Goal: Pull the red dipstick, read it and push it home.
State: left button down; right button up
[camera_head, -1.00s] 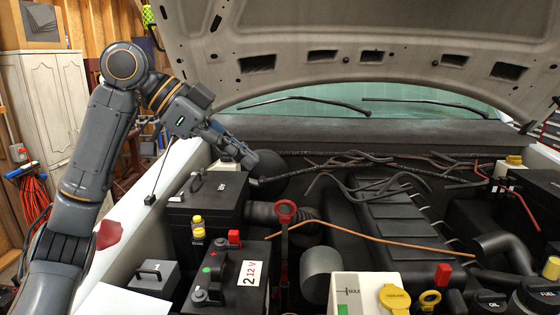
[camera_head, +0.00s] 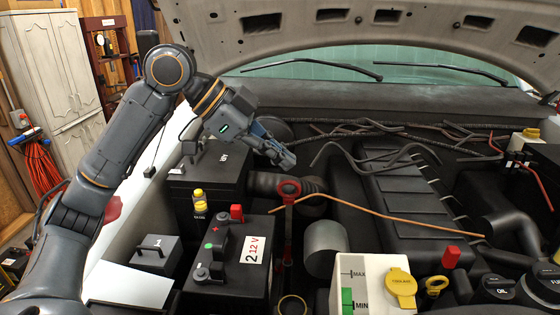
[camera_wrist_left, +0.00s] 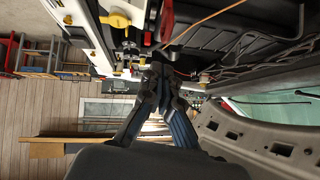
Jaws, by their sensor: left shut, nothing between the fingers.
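My left gripper (camera_head: 285,162) comes in from the left, just above and behind the red handle in the head view. Its fingers are shut and empty, apart from the handle as far as I can tell. The left wrist view also shows the closed fingertips (camera_wrist_left: 166,72). My right gripper is not in view.
A yellow ring handle (camera_head: 436,286) stands by the coolant tank (camera_head: 368,282) at the right. A black box (camera_head: 212,178) is left of the dipstick. A copper-coloured rod (camera_head: 385,216) crosses the bay to its right. The raised hood (camera_head: 380,30) hangs above.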

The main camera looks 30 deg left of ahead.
pick_arm(q)
jog(key=f, duration=0.2)
jog(key=shift+a+f, duration=0.2)
jog(key=shift+f, duration=0.15)
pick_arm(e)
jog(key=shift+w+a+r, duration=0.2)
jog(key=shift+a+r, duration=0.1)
pick_arm(q)
jog(key=shift+w, duration=0.1)
notch_tip(320, 180, down, 13)
jog(key=b, duration=0.7)
jog(key=shift+b, duration=0.4)
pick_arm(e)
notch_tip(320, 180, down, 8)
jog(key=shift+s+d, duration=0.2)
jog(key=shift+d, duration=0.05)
pick_arm(q)
jog(key=shift+r, duration=0.1)
